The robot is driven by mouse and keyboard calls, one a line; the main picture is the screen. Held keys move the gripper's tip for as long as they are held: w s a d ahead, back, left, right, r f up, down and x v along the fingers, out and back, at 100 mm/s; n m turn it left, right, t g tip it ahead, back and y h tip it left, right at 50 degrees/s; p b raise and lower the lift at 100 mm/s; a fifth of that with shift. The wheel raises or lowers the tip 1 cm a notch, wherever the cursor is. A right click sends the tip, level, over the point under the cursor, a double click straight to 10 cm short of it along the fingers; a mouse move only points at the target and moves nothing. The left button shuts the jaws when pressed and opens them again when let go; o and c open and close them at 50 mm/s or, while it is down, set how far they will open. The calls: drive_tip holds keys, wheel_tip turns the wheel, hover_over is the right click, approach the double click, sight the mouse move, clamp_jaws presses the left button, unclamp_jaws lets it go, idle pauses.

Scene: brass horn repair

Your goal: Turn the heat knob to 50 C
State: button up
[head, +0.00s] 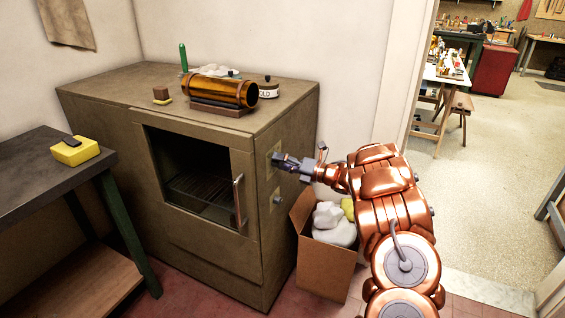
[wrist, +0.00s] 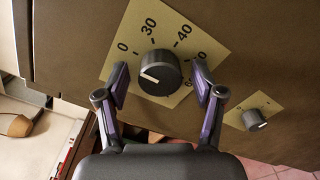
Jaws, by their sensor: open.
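The heat knob (wrist: 160,72) is a round black knob on a cream dial plate (wrist: 140,22) on the oven's side. Its white pointer line is toward the left, on the 0 side of the dial. Marks 0, 30 and 40 are readable; the marks at the right are partly hidden by a finger. My gripper (wrist: 160,80) is open, with one finger to each side of the knob; I cannot tell whether they touch it. In the head view my gripper (head: 285,160) is at the oven's right side and hides the knob.
A smaller knob (wrist: 255,119) sits on its own plate beside the dial. The oven (head: 200,255) has a windowed door with a handle (head: 238,200). An open cardboard box (head: 322,268) with white and yellow cloths stands below my arm. An amber cylinder (head: 215,90) lies on top.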

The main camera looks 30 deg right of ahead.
drive_tip(key=c, duration=1.1)
drive_tip(key=shift+m, duration=0.3)
drive_tip(key=shift+m+p, duration=5.05)
drive_tip(key=shift+m, duration=7.95)
